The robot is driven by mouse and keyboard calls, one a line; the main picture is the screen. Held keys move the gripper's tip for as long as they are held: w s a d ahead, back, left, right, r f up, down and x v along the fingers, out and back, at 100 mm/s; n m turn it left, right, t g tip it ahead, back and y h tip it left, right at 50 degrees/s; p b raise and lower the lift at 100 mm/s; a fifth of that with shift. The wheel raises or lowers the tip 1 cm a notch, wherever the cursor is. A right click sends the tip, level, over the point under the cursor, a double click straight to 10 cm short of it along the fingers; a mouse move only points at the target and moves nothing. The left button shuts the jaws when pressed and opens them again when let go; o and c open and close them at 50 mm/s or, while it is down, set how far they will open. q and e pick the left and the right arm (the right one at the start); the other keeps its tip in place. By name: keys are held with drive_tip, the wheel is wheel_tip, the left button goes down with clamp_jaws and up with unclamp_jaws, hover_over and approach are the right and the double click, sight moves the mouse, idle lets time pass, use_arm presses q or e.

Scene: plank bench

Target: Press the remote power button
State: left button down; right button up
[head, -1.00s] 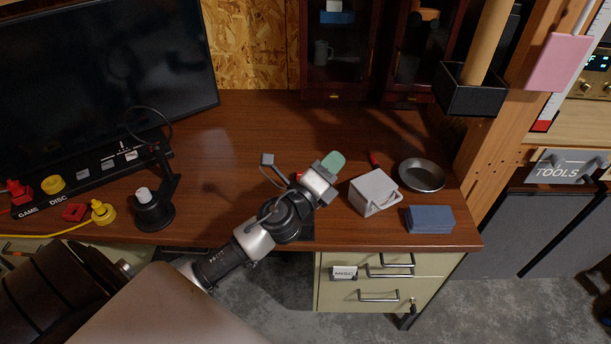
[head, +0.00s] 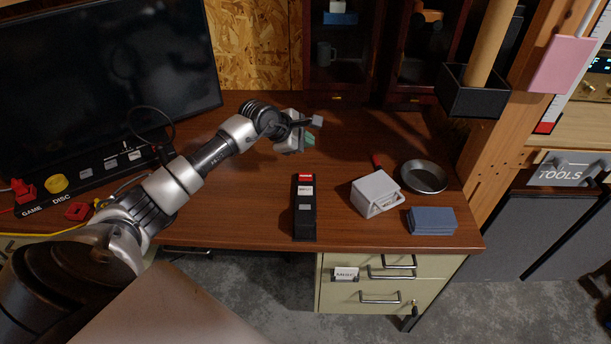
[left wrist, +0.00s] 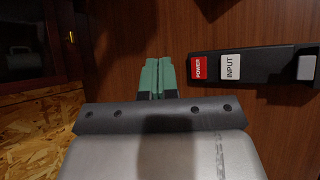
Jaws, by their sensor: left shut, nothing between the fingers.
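The black remote (head: 304,222) lies on the brown desk with its long side pointing toward the front edge. Its red power button (head: 306,178) is at the far end, with a white input button (head: 305,191) and a grey button below it. My left gripper (head: 309,140) is shut and empty, above the desk beyond the remote's power end. In the left wrist view, the green fingertips (left wrist: 158,66) are together, left of the red POWER button (left wrist: 198,67) and apart from it. The white INPUT button (left wrist: 231,66) is beside it. My right gripper is not in view.
A light grey box (head: 374,192), a metal dish (head: 423,176) and a blue block stack (head: 431,221) stand right of the remote. A large dark screen (head: 100,85) and a black console strip (head: 90,178) are at the left. The desk around the remote is clear.

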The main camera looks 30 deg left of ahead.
use_arm(q)
drive_tip(key=shift+f, duration=0.1)
drive_tip(key=b, duration=0.5)
hover_over(306, 177)
wheel_tip(306, 177, down, 8)
drive_tip(key=shift+r, duration=0.15)
drive_tip(key=shift+f+b, duration=0.4)
drive_tip(key=shift+f, duration=0.05)
idle(1.5)
drive_tip(key=shift+f+b, duration=0.4)
